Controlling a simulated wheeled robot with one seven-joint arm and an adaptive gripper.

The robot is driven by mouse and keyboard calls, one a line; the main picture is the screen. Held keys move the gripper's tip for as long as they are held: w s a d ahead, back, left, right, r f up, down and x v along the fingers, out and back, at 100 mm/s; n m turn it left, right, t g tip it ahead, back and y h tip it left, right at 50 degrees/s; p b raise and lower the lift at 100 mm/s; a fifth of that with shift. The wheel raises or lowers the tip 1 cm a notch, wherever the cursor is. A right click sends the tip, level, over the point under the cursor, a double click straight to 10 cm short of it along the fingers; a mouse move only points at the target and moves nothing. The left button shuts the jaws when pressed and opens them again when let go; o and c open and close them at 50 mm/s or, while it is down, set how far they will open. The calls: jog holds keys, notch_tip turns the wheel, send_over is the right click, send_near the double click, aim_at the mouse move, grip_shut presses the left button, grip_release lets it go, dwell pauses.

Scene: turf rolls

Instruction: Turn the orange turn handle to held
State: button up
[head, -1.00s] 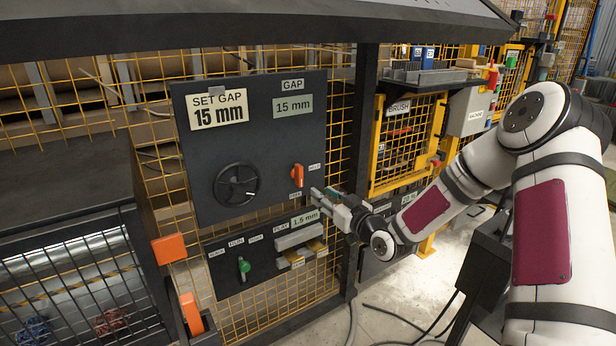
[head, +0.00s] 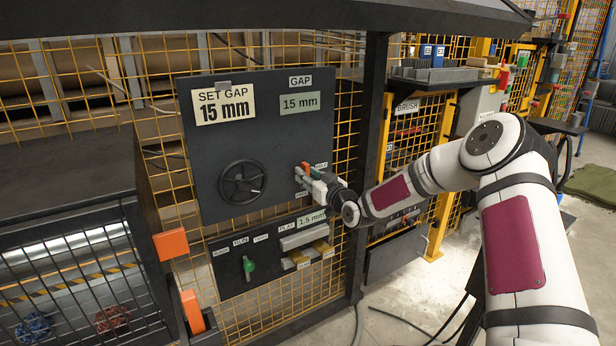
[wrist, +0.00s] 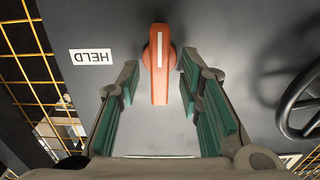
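The orange turn handle (head: 305,168) is on the dark upright panel, right of the black handwheel, partly hidden by my gripper in the head view. In the wrist view the handle (wrist: 158,62) has a white line running straight up and down the picture. The HELD label (wrist: 92,56) is left of it and upside down there. My gripper (wrist: 160,88) is open, with one green-padded finger on each side of the handle and visible gaps between pads and handle. In the head view my gripper (head: 306,175) is at the panel by the handle.
The black handwheel (head: 243,183) is left of the handle; its rim (wrist: 296,103) also shows in the wrist view. Below is a lower panel with a green lever (head: 248,265). A dark post (head: 368,150) stands just right of the panel. Yellow mesh surrounds the panel.

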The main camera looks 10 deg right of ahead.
jog(key=shift+w+a, duration=0.1)
jog(key=shift+w, duration=0.15)
grip_shut()
